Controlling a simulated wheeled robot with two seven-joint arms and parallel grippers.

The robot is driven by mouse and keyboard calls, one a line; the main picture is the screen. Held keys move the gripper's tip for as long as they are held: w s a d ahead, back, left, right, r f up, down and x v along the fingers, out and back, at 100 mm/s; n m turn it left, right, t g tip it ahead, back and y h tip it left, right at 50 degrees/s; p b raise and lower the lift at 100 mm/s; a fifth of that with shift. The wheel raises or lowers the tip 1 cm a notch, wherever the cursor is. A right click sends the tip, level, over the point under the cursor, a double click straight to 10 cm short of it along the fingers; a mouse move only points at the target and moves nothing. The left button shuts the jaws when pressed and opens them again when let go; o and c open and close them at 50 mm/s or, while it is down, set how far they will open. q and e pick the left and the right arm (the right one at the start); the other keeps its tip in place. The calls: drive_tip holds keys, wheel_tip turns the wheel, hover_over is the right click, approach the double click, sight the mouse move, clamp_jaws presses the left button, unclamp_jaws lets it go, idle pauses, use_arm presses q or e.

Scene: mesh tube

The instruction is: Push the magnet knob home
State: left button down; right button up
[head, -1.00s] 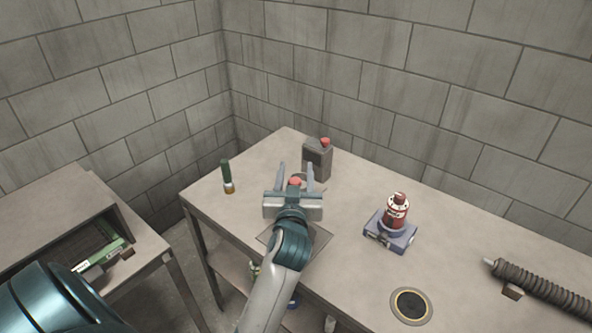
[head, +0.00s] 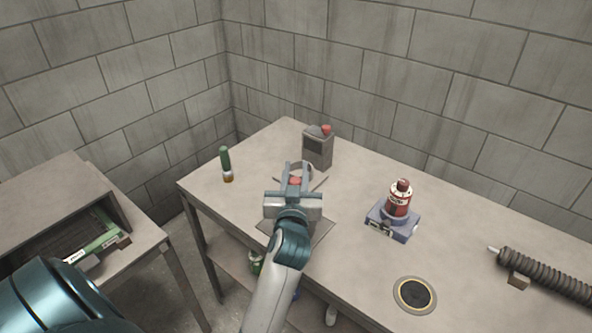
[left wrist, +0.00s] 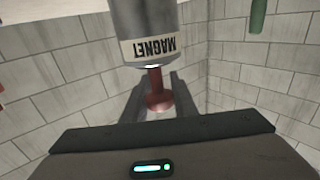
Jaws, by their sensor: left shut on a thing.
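The red magnet knob (head: 295,182) shows between the fingers of my left gripper (head: 296,172) in the head view. The left wrist view shows the knob (left wrist: 158,90) as a red stem with a flared end, attached to a grey cylinder (left wrist: 150,20) labelled MAGNET. My left gripper (left wrist: 160,98) is shut on the knob, one finger on each side. In the head view the gripper and wrist hide most of the magnet's body. My right gripper is not in view.
On the table (head: 345,215) stand a grey box with a red cap (head: 318,150), a green-handled tool (head: 226,165) and a red bottle (head: 398,200) on a blue base (head: 392,223). A dark round disc (head: 415,294) and a ribbed hose (head: 545,278) lie at the right.

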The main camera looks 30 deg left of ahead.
use_arm(q)
drive_tip(key=shift+f, duration=0.25)
drive_tip(key=c, duration=1.4)
unclamp_jaws()
drive_tip(key=shift+f, duration=0.1)
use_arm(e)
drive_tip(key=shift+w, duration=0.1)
